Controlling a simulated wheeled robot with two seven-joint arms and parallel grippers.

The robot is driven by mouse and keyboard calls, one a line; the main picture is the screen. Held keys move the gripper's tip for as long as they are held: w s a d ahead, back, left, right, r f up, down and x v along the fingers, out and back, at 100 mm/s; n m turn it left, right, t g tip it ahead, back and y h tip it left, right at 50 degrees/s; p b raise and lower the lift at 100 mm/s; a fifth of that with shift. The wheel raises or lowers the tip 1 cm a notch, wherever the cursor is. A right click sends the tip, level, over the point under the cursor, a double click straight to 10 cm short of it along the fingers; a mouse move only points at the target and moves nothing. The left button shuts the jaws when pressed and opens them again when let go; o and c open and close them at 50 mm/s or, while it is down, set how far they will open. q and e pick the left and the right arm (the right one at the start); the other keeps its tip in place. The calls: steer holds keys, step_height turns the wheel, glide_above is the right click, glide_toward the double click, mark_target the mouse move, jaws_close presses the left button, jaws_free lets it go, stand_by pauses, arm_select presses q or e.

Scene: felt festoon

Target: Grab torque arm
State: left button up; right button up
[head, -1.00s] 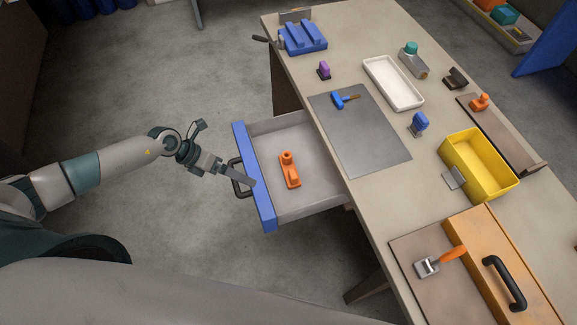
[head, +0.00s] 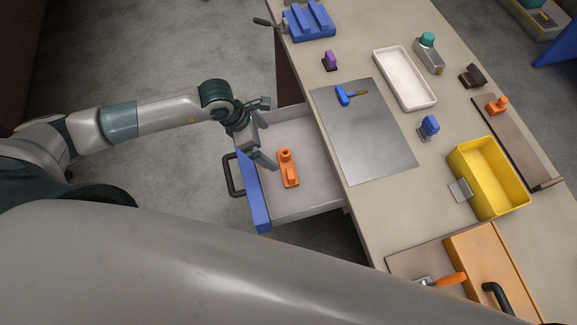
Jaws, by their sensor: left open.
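The torque arm seems to be the orange part (head: 288,170) with a round boss at one end, lying on the floor of the open drawer (head: 312,195). My left gripper (head: 268,160) is open and empty, just to the left of the orange part and above the drawer, by its blue front. It looks apart from the part. The arm hides some of the drawer's far left corner. My right gripper is out of view.
The workbench (head: 385,215) stands right of the drawer, with a grey mat (head: 370,135), a blue-headed tool (head: 347,95), a white tray (head: 404,80) and a yellow bin (head: 487,180). The drawer's blue front (head: 254,200) and black handle (head: 231,175) stand close to my left gripper.

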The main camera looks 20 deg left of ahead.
arm_select(q)
steer(key=b, duration=0.7)
glide_above(288, 164)
steer(key=s, duration=0.2)
steer(key=f, duration=0.7)
steer(key=a+f, duration=0.1)
steer(key=f, duration=0.3)
steer(key=shift+s+f, duration=0.15)
steer(key=shift+f, duration=0.1)
steer(key=shift+d, duration=0.1)
steer(key=b+x, duration=0.1)
steer(key=x, duration=0.1)
steer(key=b+x, duration=0.1)
steer(key=x, duration=0.1)
steer(key=shift+s+f, duration=0.1)
steer(key=shift+s, duration=0.25)
steer(key=shift+w+f+b, duration=0.2)
steer(key=shift+f+b, duration=0.35)
steer(key=c, duration=0.9)
